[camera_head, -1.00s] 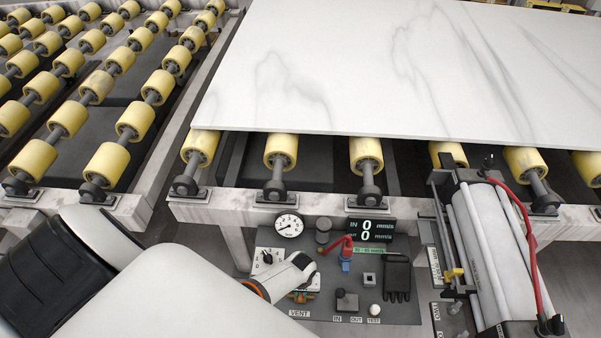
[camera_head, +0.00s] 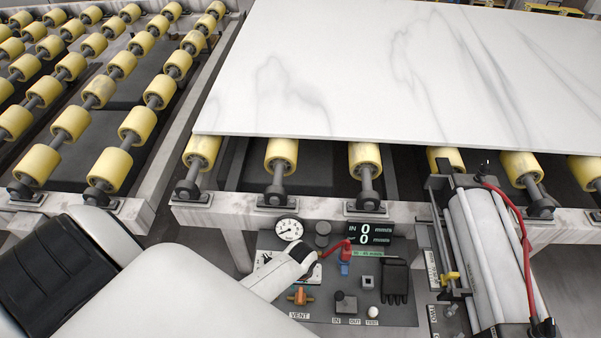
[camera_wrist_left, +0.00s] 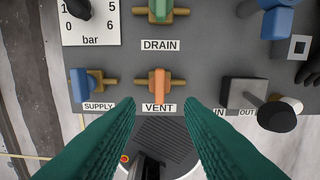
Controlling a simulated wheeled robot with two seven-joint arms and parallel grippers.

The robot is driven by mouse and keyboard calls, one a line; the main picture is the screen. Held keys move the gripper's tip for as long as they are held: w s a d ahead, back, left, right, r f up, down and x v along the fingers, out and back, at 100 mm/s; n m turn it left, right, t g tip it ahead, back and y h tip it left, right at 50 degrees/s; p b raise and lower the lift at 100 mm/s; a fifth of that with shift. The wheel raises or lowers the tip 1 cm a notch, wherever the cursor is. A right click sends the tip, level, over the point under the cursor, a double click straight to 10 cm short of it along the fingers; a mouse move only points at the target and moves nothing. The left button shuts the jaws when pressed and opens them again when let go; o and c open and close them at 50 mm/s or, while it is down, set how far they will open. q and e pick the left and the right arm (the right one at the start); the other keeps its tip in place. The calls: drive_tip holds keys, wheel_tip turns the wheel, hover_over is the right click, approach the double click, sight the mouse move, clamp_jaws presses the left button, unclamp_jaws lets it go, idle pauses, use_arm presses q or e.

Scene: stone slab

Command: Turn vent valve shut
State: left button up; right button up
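The vent valve (camera_wrist_left: 159,87) has an orange handle on a brass body above the VENT label. In the left wrist view its handle stands upright, crosswise to the level brass stubs. It also shows low on the panel in the head view (camera_head: 300,296). My left gripper (camera_wrist_left: 159,104) is open; its green fingers lie either side of the VENT label, with the tips apart and nothing between them. In the head view my left gripper (camera_head: 302,255) is over the panel, just above the vent valve. My right gripper is not in view.
The blue supply valve (camera_wrist_left: 78,85) is left of the vent valve and the green drain valve (camera_wrist_left: 160,10) is above. A black joystick (camera_wrist_left: 277,115) is close on the right. A black glove (camera_head: 395,281) hangs on the panel. The stone slab (camera_head: 330,70) lies behind.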

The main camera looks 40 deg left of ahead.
use_arm(q)
drive_tip(key=shift+r, duration=1.55)
